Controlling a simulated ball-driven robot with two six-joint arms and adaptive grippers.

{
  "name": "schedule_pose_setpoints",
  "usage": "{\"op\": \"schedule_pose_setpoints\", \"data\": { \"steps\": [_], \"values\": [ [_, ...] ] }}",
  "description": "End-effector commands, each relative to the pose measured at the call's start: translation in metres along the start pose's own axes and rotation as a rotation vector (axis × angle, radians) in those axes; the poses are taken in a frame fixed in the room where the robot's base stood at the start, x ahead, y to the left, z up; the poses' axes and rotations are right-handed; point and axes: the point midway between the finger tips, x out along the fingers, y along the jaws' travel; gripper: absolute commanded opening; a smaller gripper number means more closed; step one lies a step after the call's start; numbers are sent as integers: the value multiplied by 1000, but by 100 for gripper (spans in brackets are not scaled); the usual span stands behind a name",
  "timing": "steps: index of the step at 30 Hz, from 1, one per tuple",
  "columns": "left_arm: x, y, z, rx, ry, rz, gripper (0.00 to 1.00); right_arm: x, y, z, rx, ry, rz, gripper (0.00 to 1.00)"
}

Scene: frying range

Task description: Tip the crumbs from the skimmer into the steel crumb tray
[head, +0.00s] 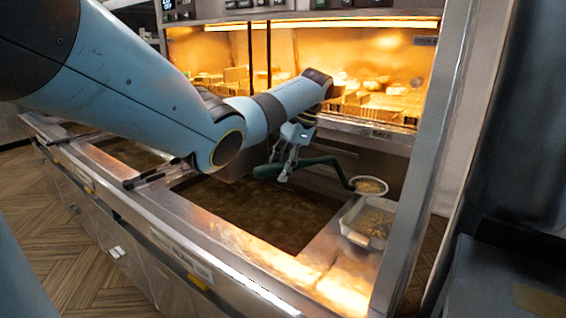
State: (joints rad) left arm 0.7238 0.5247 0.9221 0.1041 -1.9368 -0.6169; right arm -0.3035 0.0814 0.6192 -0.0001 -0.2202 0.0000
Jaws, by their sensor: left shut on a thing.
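My left gripper (290,158) is shut on the dark green handle of the skimmer (369,186). The skimmer's round bowl, with crumbs (369,187) in it, is at the right end of the handle. It looks about level, above the back edge of the steel crumb tray (352,238). The tray stands on the steel ledge right of the fryer oil and has some brown bits in it. I cannot tell the exact gap between skimmer and tray. My right gripper is not in view.
The fryer vat (255,215) with dark oil lies below my left gripper. A lit warming shelf (385,100) with food runs along the back. A steel post (428,165) rises close to the right of the tray. Other fryer vats are at the left.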

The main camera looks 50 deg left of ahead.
Motion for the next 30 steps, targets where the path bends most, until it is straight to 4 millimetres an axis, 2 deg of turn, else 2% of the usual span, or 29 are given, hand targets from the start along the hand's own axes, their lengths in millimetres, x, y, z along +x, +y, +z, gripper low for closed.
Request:
{"op": "schedule_pose_setpoints", "data": {
  "steps": [1,4,18,26,30],
  "values": [
    [4,4,-2,-1,-1,-12,0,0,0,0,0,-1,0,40],
    [0,16,-1,-31,-2,-105,0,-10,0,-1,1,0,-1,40],
    [-3,69,-2,-177,-15,-501,0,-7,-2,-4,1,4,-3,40],
    [9,95,-7,-247,-24,-701,0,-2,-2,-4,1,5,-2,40],
    [16,109,-10,-285,-29,-810,0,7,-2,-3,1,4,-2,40]
  ]
}}
